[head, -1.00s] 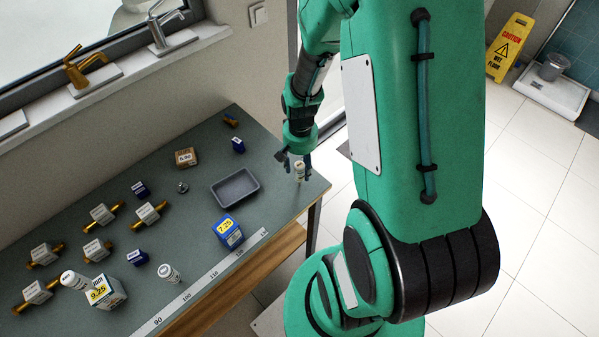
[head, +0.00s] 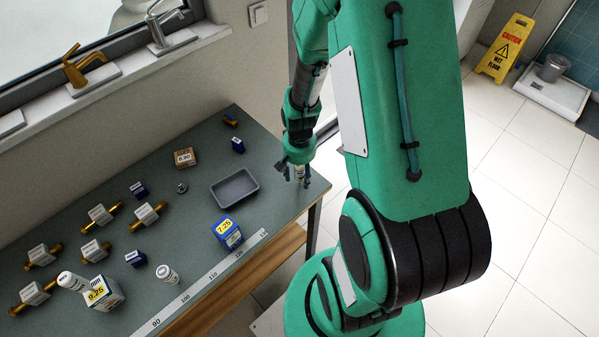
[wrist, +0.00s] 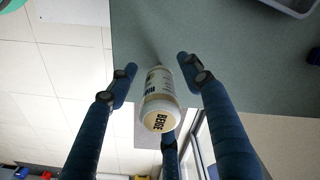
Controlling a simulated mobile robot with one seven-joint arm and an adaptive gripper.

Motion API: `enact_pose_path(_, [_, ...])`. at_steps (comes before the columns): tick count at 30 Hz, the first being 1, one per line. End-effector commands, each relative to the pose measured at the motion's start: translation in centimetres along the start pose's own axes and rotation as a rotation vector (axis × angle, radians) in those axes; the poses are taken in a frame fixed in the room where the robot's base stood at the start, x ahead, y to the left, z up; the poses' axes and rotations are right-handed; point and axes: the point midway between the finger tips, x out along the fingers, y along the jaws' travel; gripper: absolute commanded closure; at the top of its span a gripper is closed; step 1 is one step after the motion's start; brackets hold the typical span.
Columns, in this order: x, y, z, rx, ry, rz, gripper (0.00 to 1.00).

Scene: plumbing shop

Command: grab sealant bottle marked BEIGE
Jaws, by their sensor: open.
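The sealant bottle (wrist: 160,105) is small and white with a tan cap reading BEIGE. In the wrist view it stands between the fingers of my gripper (wrist: 158,85), with a gap visible on its left and right sides. In the head view the bottle (head: 300,171) is at the right end of the grey table, partly hidden by the gripper. My gripper (head: 297,175) is open around it, fingers pointing down. Two other white bottles stand at the table's left part: one by the scale strip (head: 167,274) and one (head: 72,281) next to a 9.25 box.
A grey tray (head: 235,189) lies left of my gripper, and a blue 7.25 box (head: 228,233) stands near the front edge. Several brass valves and small boxes cover the left part of the table (head: 205,150). The table's right edge is close to the bottle.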

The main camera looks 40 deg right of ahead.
Motion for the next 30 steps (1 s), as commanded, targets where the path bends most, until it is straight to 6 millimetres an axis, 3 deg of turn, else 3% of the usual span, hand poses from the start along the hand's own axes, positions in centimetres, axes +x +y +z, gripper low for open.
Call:
enact_pose_path(1, [0.0,0.0,0.0,0.000,0.000,0.000,0.50])
enact_pose_path(9, [0.0,0.0,0.0,0.000,0.000,0.000,1.00])
enact_pose_path(22, [-0.6,0.0,-0.1,0.000,0.001,0.000,1.00])
enact_pose_path(30, [-3.5,0.0,-0.1,0.000,0.003,-0.001,1.00])
